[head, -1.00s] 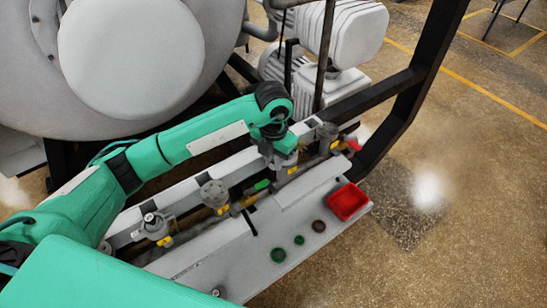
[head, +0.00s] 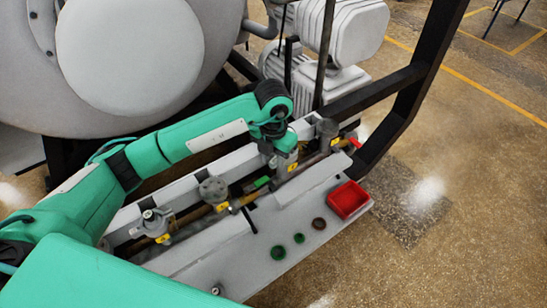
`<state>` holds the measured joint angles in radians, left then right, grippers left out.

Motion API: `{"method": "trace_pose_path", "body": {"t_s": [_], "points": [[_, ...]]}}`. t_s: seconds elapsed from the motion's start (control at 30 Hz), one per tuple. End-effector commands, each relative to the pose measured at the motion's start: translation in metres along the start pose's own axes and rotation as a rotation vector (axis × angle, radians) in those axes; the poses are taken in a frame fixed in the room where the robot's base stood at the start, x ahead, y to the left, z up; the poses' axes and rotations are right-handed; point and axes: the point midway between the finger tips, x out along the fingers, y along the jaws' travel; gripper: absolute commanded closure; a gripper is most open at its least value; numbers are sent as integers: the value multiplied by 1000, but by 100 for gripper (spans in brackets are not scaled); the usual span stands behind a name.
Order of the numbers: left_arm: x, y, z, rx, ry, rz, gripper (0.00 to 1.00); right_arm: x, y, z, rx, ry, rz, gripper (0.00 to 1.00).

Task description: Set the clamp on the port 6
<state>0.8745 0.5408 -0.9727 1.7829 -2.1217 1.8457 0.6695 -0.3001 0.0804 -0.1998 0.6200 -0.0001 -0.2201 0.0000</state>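My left gripper (head: 287,163) points down at the row of ports on the pale rail, over a port with a yellow tag (head: 292,168). Its fingertips are small and partly hidden, so I cannot tell whether they hold a clamp. Other ports with yellow tags stand along the rail: one at the lower left (head: 160,228), one in the middle (head: 215,193) and one at the right end (head: 327,132). The tag numbers are too small to read, so I cannot tell which is port 6. No clamp can be made out clearly. My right gripper is not in view.
A grey shelf (head: 255,265) runs in front of the ports. On it are a red tray (head: 348,199), two green rings (head: 278,253) and a dark brown ring (head: 319,223). A black frame post (head: 418,85) rises at the right. The large furnace drum (head: 130,55) stands behind.

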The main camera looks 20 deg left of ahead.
Motion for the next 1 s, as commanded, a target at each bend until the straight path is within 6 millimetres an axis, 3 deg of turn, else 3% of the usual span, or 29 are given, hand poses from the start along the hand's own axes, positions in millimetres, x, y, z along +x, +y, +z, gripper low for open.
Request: {"method": "trace_pose_path", "body": {"t_s": [0.3, 0.47, 0.8, 1.0], "points": [[0, 0, 0, 0, 0, 0, 59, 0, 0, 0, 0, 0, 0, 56], [-11, 0, 1, 0, -3, 1, 59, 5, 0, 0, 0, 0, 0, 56], [-84, 0, 1, 2, -5, 2, 59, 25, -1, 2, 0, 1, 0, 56], [-116, 0, 1, 0, -3, 2, 59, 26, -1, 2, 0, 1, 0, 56]]}}
